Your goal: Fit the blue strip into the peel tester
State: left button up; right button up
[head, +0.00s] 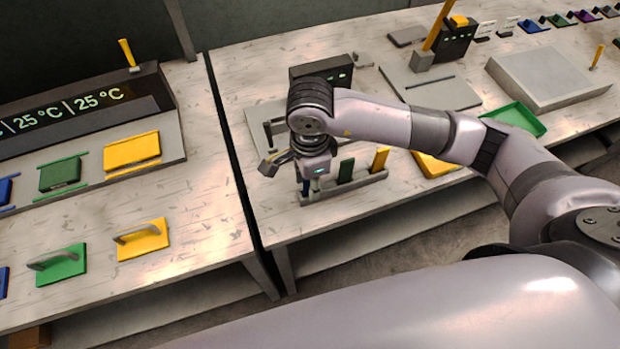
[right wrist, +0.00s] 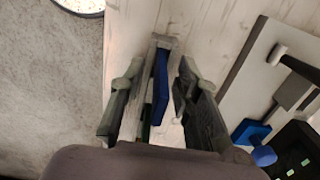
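The blue strip (right wrist: 160,88) stands upright in the grey rack (head: 345,190), at its left end in the head view. My right gripper (head: 308,190) is over that end, pointing down. In the right wrist view its two fingers (right wrist: 158,100) are apart, one on each side of the blue strip, with a gap visible on the strip's right. In the head view the gripper mostly hides the strip. A bench device with a dark display box (head: 321,74) and a pale plate stands behind the gripper, perhaps the peel tester; my arm covers part of it. My left gripper is not in view.
A second device (head: 455,40), a green tray (head: 515,118) and a grey sloped block (head: 548,78) are to the right. A gap separates the left bench (head: 200,230).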

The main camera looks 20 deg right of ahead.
jog(key=shift+f, duration=0.5)
grip_shut()
